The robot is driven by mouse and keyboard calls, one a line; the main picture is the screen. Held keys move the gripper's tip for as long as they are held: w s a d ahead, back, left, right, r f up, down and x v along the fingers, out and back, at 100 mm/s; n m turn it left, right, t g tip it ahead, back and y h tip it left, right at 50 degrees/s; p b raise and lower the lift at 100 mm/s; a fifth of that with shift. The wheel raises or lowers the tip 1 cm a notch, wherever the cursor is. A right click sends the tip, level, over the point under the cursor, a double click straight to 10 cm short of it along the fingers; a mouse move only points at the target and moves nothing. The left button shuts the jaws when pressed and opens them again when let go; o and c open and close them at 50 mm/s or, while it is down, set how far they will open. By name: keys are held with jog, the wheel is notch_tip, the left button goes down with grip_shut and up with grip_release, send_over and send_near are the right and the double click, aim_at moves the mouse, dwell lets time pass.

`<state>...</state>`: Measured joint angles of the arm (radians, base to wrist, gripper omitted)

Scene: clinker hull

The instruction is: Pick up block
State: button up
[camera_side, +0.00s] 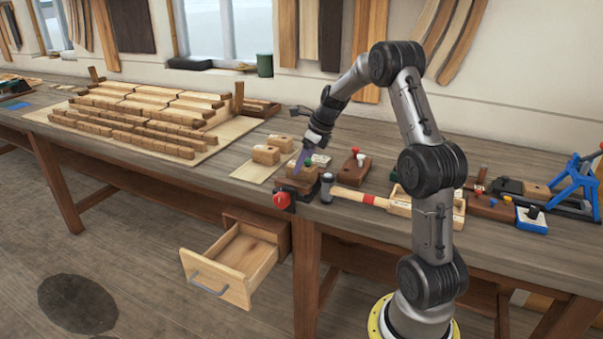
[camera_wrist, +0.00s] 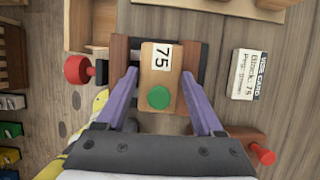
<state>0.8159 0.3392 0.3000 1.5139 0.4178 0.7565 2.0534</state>
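A light wooden block (camera_wrist: 163,56) with a "75" label and a round green spot sits on a brown wooden vise (camera_wrist: 120,52) with dark parts, seen from above in the wrist view. My gripper (camera_wrist: 160,74) is open, with one purple finger on each side of the block and a small gap at each side. In the side view my gripper (camera_side: 299,166) points down at the vise (camera_side: 300,181) near the table's front edge. The block is partly hidden there. A white vise card (camera_wrist: 243,75) naming block 75 lies right of the vise.
The vise's red knob (camera_side: 282,200) sticks out in front. A mallet (camera_side: 350,194) lies to the right. Other wooden blocks (camera_side: 266,155) stand behind left, near the hull planks (camera_side: 140,115). An open drawer (camera_side: 240,262) juts out below the bench.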

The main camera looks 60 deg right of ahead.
jog(key=c, duration=0.9)
grip_shut()
jog(key=shift+r, duration=0.15)
